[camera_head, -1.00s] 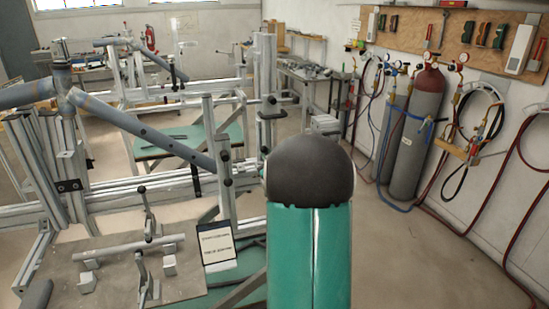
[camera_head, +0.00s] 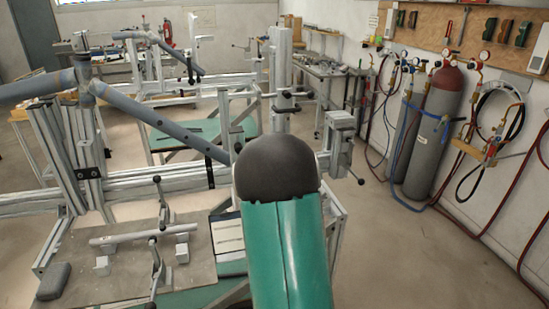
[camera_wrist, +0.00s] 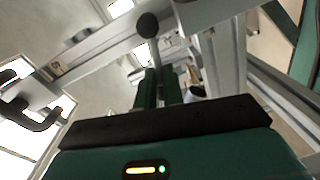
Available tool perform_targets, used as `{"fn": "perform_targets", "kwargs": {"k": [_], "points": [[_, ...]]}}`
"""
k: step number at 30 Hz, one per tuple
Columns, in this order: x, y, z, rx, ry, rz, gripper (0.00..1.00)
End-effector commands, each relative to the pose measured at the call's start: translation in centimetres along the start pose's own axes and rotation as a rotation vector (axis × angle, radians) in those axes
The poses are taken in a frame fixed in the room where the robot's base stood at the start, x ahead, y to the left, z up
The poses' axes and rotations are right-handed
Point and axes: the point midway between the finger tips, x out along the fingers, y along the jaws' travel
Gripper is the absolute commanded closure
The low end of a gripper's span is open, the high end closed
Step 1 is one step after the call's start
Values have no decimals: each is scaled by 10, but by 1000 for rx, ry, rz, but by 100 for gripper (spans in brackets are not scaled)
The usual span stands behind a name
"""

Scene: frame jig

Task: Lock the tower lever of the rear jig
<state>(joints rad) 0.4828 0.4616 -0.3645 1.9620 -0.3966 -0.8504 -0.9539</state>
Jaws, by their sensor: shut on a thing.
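In the wrist view my gripper (camera_wrist: 159,78) has its two dark green fingers closed around the shaft of a lever with a round dark knob (camera_wrist: 147,25). The knob sticks out beyond the fingertips. Grey aluminium jig profiles (camera_wrist: 225,60) surround it closely. In the head view my green arm with its black cap fills the lower middle and hides my gripper and the held lever. A jig tower (camera_head: 280,70) stands just behind the arm. I cannot tell from the head view which lever is held.
A frame of grey tubes (camera_head: 165,125) sits in the jig at left. A grey fixture plate (camera_head: 90,275) with toggle clamps lies front left. A clamp block (camera_head: 340,140) is close right of my arm. Gas cylinders (camera_head: 432,135) stand by the right wall. Floor between is clear.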

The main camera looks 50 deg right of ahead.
Motion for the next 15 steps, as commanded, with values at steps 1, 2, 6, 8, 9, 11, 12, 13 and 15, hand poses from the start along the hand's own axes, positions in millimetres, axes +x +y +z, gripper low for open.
{"fn": "perform_targets", "kwargs": {"k": [1, 2, 6, 8, 9, 11, 12, 13, 15], "points": [[0, -3, 0, -33, -1, -1, 100], [0, -4, -1, -53, -2, -1, 100], [-1, -8, 0, -132, -7, -2, 100], [-1, -10, 0, -157, -9, -2, 100], [-1, -10, 0, -172, -10, -2, 100], [-1, -11, 1, -189, -12, -1, 100], [-1, -11, 1, -199, -12, -1, 100], [-1, -12, 2, -205, -13, -1, 100], [-1, -12, 2, -214, -14, -1, 100]]}}
